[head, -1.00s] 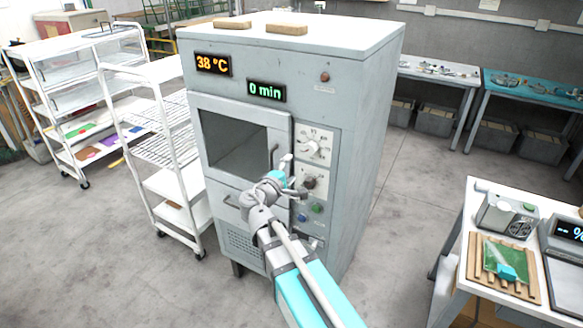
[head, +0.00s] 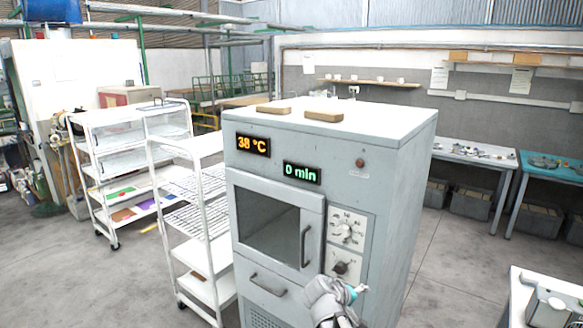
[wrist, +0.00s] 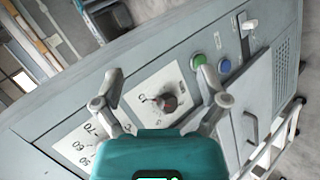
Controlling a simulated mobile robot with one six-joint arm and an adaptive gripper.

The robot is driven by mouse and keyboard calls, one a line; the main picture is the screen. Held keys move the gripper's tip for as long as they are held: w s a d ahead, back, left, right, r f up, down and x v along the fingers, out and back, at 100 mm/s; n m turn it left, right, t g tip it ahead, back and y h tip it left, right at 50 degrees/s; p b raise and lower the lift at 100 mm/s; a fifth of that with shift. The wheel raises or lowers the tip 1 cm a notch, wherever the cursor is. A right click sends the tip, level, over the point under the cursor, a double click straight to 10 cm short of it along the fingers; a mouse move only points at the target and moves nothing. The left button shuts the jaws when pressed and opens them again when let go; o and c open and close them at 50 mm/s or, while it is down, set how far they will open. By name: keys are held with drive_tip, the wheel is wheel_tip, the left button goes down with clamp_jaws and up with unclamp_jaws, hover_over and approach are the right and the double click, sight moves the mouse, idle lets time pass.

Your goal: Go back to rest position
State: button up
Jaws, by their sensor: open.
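My gripper (wrist: 165,92) is open and empty in the wrist view, its two fingers spread in front of the oven's control panel. The lower knob (wrist: 165,101) shows between the fingers, and the gap to the panel is hard to judge. In the head view my gripper (head: 350,291) is at the bottom, in front of the grey oven (head: 330,135), below the two knobs. The oven door (head: 270,222) looks closed. The displays read 38 °C (head: 253,145) and 0 min (head: 302,173).
Two tan blocks (head: 323,117) lie on the oven top. A white rack trolley (head: 205,258) stands close to the oven's left. A white table (head: 540,285) is at the lower right. Open floor (head: 455,255) lies between the oven and that table.

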drive_tip(key=s+a+f+m+g+y, duration=0.1)
drive_tip(key=s+f+m+g+y, duration=0.1)
drive_tip(key=s, duration=0.4)
drive_tip(key=s+f+m+g+y, duration=0.3)
drive_tip(key=s+f+g+y, duration=0.1)
drive_tip(key=s+f+y, duration=0.1)
drive_tip(key=shift+s+a+f+y, duration=0.25)
drive_tip(key=shift+s+a+y, duration=0.15)
drive_tip(key=shift+y, duration=0.4)
idle(0.3)
